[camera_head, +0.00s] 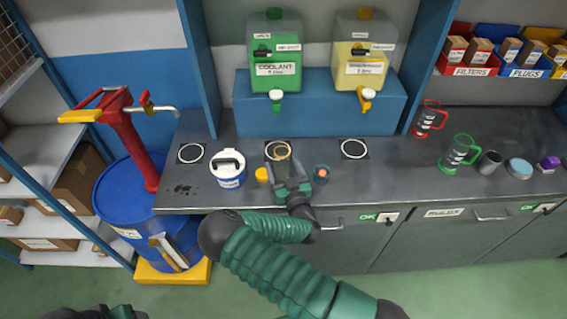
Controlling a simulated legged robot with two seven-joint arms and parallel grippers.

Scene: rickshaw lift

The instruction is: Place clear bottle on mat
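Three dark square mats with white rings lie along the bench: a left mat (191,153), a middle mat (269,146) and a right mat (354,148). My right gripper (290,186) is low over the bench front, just in front of the middle mat. A see-through shape with an amber ring (283,151), which looks like the clear bottle, stands at its fingers and overlaps the middle mat in the picture. I cannot tell whether the fingers grip it or whether its base touches the mat. Only a dark and green part of my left arm shows at the bottom left; its gripper is out of view.
A white-and-blue lidded tub (228,170), a yellow cap (262,175) and a small blue-and-red item (321,174) stand close by. Coolant (277,70) and yellow (361,69) jugs sit on a blue ledge behind. A blue drum (125,198) stands left.

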